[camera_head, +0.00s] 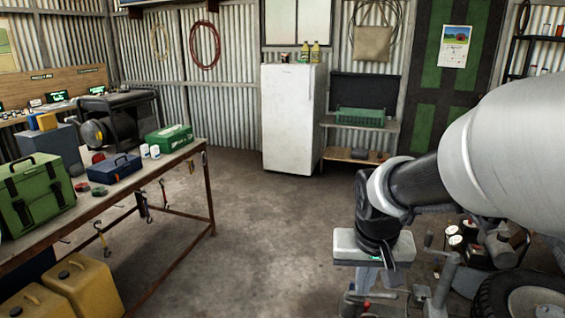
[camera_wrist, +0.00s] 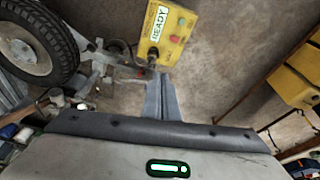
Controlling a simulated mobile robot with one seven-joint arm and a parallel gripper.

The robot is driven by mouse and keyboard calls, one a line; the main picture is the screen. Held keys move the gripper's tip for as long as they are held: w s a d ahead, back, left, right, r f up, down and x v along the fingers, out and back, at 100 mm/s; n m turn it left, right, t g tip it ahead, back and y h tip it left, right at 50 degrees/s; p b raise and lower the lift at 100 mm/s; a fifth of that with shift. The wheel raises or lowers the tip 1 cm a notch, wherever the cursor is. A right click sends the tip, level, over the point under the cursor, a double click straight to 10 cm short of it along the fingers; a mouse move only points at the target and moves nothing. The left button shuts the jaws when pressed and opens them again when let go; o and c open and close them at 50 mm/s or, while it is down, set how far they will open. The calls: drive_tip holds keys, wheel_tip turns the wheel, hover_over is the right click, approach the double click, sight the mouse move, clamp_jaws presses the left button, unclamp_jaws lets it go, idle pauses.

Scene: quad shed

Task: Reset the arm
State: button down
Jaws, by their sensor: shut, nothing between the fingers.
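My arm comes in from the right in the head view and bends down, with my gripper (camera_head: 389,278) hanging low over the floor at lower right. In the wrist view my gripper (camera_wrist: 167,97) shows two grey fingers pressed together, with nothing between them. A green light glows on the hand's white housing. A yellow control box (camera_wrist: 168,36) with a "READY" label, a green button and a red button lies beyond the fingertips in the wrist view. I cannot tell how far it is from them.
A workbench (camera_head: 120,187) on the left holds a green case (camera_head: 37,196) and a blue toolbox (camera_head: 114,168). Yellow cans (camera_head: 92,284) stand below. A wheel (camera_head: 525,299) is at lower right. A white fridge (camera_head: 291,118) stands at the back. The middle floor is clear.

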drive_tip(key=s+a+r+n+t, duration=0.2)
drive_tip(key=s+r+t, duration=0.1)
drive_tip(key=s+r, duration=0.8)
wheel_tip(320, 180, up, 13)
drive_tip(key=s+p, duration=0.1)
drive_tip(key=p, duration=1.4)
drive_tip(key=shift+s+y, duration=0.3)
drive_tip(key=shift+y, duration=0.1)
drive_tip(key=shift+f, duration=0.15)
